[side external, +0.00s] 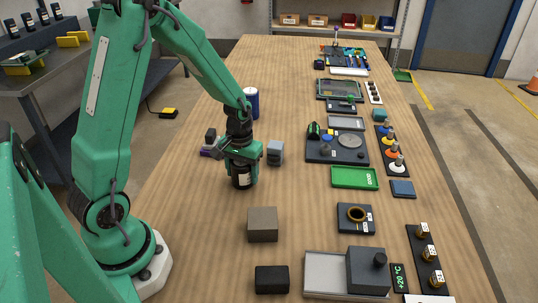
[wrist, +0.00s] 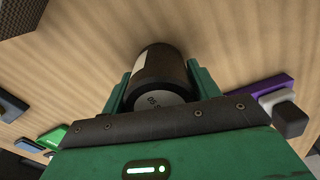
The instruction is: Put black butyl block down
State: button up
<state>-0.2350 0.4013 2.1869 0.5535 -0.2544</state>
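My gripper (side external: 242,158) points down over the middle of the wooden table. Its two green fingers are closed around a black cylinder with a white label (side external: 243,178). In the wrist view the cylinder (wrist: 161,80) sits between the fingertips of my gripper (wrist: 155,85), its grey printed end face towards the camera. I cannot tell whether its lower end touches the table. A separate plain black block (side external: 272,279) lies near the front of the table. The frames do not show which of these is butyl.
A brown-grey block (side external: 263,225) stands in front of my gripper, a grey block (side external: 275,152) just right of it. A purple piece (side external: 207,152) and a small dark block (side external: 211,135) lie to its left. A green tray (side external: 354,178) is further right. Bare wood surrounds the cylinder.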

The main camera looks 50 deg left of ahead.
jog(key=o, duration=0.3)
jog(key=shift+r, duration=0.15)
jog(key=shift+r, duration=6)
jog(key=shift+s+d+r, duration=0.2)
jog(key=shift+d+r, duration=0.1)
jog(key=shift+r, duration=0.15)
jog(key=s+d+r+m+t, duration=0.5)
jog(key=s+d+r, duration=0.3)
jog(key=s+r, duration=0.2)
jog(key=shift+s+m+t, duration=0.3)
jog(key=shift+s, duration=0.95)
